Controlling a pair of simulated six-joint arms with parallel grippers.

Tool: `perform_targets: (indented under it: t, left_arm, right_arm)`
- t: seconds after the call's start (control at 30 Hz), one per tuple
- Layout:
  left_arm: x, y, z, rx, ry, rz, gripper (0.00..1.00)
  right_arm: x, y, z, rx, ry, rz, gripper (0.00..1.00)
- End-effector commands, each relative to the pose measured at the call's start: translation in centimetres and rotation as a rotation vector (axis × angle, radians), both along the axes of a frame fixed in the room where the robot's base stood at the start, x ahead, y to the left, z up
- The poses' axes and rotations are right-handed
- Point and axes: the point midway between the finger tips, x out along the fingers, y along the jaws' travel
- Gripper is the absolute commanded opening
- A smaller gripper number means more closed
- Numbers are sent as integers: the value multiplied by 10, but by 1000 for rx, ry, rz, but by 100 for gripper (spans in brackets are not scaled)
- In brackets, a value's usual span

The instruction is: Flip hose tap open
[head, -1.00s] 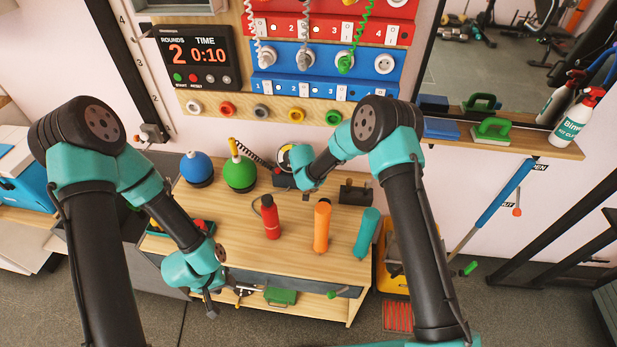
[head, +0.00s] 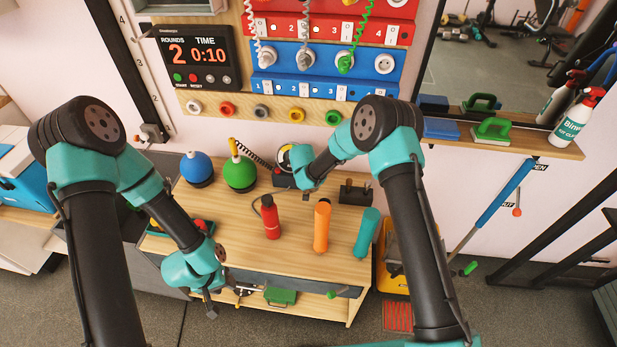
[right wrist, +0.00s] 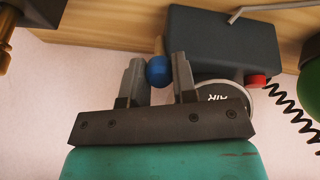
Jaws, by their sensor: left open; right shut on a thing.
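A dark box (right wrist: 222,45) with a round gauge (right wrist: 232,98) marked AIR, a red part and a blue ball-shaped knob (right wrist: 159,73) shows in the right wrist view. My right gripper (right wrist: 158,62) is shut on the blue knob, one finger on each side. In the head view the dark box (head: 281,181) stands at the back of the bench, and my right arm's wrist hides the gripper and knob. My left gripper (head: 210,304) is open, low at the bench's front edge, left of a small brass fitting (head: 243,291). No part is clearly readable as a hose tap.
A black coiled hose (right wrist: 288,113) runs beside the dark box.

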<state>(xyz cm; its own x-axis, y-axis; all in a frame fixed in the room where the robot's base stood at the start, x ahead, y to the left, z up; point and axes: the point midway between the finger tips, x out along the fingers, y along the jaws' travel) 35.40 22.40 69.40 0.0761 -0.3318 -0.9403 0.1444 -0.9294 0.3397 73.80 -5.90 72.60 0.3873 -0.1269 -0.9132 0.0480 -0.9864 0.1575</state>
Motion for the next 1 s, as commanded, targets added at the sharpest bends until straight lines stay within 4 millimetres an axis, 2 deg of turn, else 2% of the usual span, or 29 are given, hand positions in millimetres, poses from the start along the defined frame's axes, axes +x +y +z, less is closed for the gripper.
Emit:
perform_targets:
  t: [0.5,1.0]
  left_arm:
    - [0,0,0,0,0,0,43]
    - [0,0,0,0,0,0,43]
  right_arm:
    - [9,-4,4,11,82,-7,0]
    - [9,-3,5,27,116,-3,0]
